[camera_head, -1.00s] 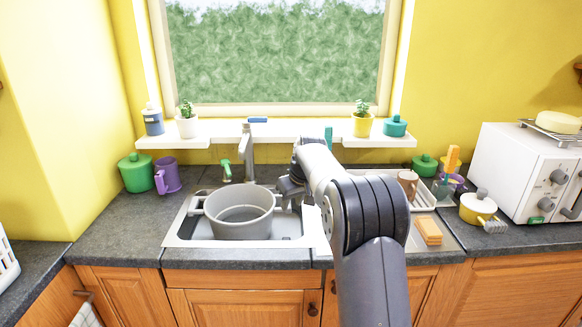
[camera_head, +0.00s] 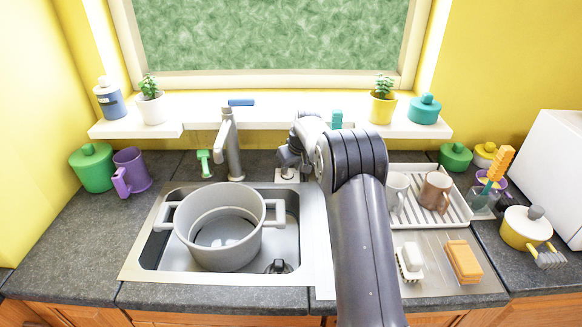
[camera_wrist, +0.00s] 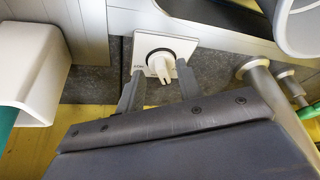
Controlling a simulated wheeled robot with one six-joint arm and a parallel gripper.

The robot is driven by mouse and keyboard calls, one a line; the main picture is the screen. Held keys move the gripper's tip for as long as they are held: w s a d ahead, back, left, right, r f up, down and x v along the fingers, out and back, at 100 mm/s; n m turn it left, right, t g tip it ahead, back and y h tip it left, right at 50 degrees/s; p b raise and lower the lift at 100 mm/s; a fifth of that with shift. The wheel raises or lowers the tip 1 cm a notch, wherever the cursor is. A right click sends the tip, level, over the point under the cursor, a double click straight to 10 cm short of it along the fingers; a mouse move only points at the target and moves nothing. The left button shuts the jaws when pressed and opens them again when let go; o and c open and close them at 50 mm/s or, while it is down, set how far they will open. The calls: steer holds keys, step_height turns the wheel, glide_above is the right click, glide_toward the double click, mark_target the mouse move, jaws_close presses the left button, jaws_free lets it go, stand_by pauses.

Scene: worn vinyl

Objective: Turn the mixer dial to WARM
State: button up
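The mixer dial is a white knob with a narrow grip bar (camera_wrist: 161,69) on a square white plate (camera_wrist: 178,47). In the head view its plate (camera_head: 287,175) shows behind the sink, right of the faucet (camera_head: 231,145), partly hidden by my gripper. My gripper (camera_wrist: 160,73) is open, with one finger on each side of the dial and visible gaps to the knob. In the head view my gripper (camera_head: 288,160) is just above the plate. Small dark lettering shows at the plate's left edge in the wrist view, too small to read. I cannot tell which setting the knob points to.
A grey pot (camera_head: 221,250) stands in the sink (camera_head: 150,262). The white windowsill (camera_head: 270,112) overhangs behind my gripper. A drying rack (camera_head: 455,207) with mugs stands on the right. A green-handled item (camera_head: 204,160) is left of the faucet.

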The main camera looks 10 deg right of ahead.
steer(key=shift+w+a+f, duration=0.1)
steer(key=shift+w+f, duration=0.1)
steer(key=shift+f, duration=0.5)
steer(key=shift+c, duration=0.3)
jaws_close()
